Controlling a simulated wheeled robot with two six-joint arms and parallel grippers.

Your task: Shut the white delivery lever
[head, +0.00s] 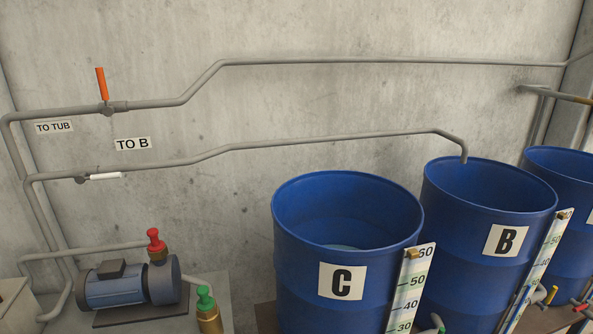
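The white delivery lever (105,177) is on the lower pipe (160,165) at the left of the head view. It lies along the pipe, pointing right from its grey valve body (81,180). A "TO B" label (132,143) is on the wall just above it. The pipe runs right and bends down over blue drum B (470,240). Neither of my grippers shows in the head view.
An orange lever (101,84) stands upright on the upper pipe, near a "TO TUB" label (54,127). A blue pump (115,286) with red (155,240) and green (205,297) knobs sits below. Drum C (340,270) stands front centre, holding some liquid.

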